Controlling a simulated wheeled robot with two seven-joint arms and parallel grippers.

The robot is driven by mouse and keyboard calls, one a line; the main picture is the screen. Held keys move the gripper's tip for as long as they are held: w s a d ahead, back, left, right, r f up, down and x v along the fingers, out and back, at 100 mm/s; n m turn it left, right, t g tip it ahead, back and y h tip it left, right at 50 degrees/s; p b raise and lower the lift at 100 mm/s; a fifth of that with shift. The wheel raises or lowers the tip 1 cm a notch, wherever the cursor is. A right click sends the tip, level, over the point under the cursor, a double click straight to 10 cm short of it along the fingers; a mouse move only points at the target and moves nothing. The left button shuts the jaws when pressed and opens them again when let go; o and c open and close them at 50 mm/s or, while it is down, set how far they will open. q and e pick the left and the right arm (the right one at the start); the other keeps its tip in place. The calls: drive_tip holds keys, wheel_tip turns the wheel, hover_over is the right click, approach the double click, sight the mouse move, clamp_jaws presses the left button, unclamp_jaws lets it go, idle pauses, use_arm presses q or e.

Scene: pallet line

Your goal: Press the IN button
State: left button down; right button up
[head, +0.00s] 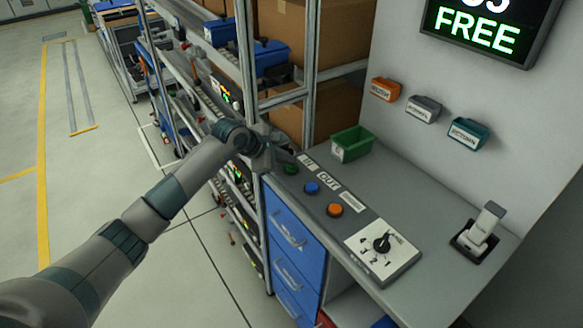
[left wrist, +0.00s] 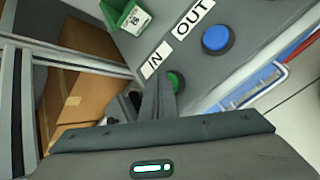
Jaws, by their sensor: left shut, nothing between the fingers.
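The green button (head: 290,169) sits on the grey console beside the IN label (head: 306,161). In the left wrist view, the green button (left wrist: 176,80) is partly covered by my fingers, with the IN label (left wrist: 155,60) next to it. The blue button (head: 311,188) is beside the OUT label (head: 328,181); it also shows in the left wrist view (left wrist: 216,39). My left gripper (head: 272,157) is shut and empty, with its fingertips (left wrist: 159,82) close to the green button. I cannot tell whether they touch it. My right gripper is not in view.
A green bin (head: 351,143) stands behind the labels. Metal shelving with cardboard boxes (head: 330,30) rises close behind my left gripper. A lever (head: 482,228) stands at the right.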

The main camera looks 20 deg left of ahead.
sight(288, 169)
use_arm(q)
drive_tip(key=shift+f+b, duration=0.4)
idle(0.3)
drive_tip(key=shift+r, duration=0.15)
drive_tip(key=shift+r+p, duration=0.3)
drive_tip(key=shift+r, duration=0.45)
drive_tip(key=shift+r+p, duration=0.95)
drive_tip(key=shift+r, duration=1.55)
